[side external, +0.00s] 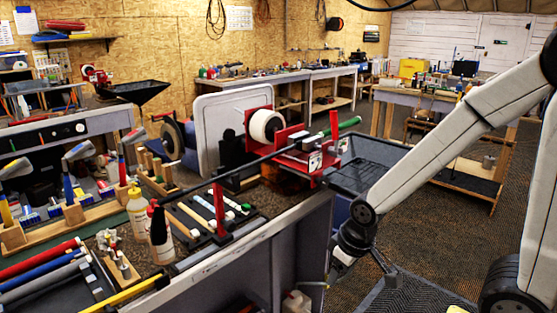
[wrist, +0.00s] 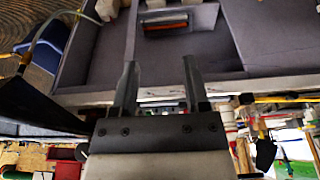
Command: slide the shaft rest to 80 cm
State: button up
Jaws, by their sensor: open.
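The shaft rest (side external: 220,208) is a red upright post on the bench in the side external view. A long dark club shaft (side external: 262,158) runs across near its top; I cannot tell whether they touch. The shaft's green grip (side external: 345,127) lies beyond the red vise (side external: 312,158). My gripper (side external: 338,268) hangs low beside the bench's right end, apart from the rest, its fingers hard to make out there. In the wrist view my gripper (wrist: 159,80) shows two spread dark fingers with nothing between them. I cannot make out the rest there, or any scale marks.
The bench front (side external: 232,262) stands between my gripper and the rest. Bottles (side external: 160,235) and a tray of tools crowd the bench top near the rest. A dark bin (side external: 365,170) is at the bench's right end. Open carpeted floor lies to the right.

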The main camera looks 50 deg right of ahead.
jog(key=o, duration=0.3)
jog(key=t, duration=1.3)
send_near(232, 228)
jog(key=w+f, duration=0.2)
jog(key=w, duration=0.1)
jog(key=shift+w+d+f+t, duration=0.2)
jog(key=shift+w+t, duration=0.4)
jog(key=shift+w, duration=0.05)
jog(key=shift+w+a+t, duration=0.15)
jog(key=shift+t, duration=0.45)
jog(key=shift+w, duration=0.15)
jog(key=shift+w, duration=3.75)
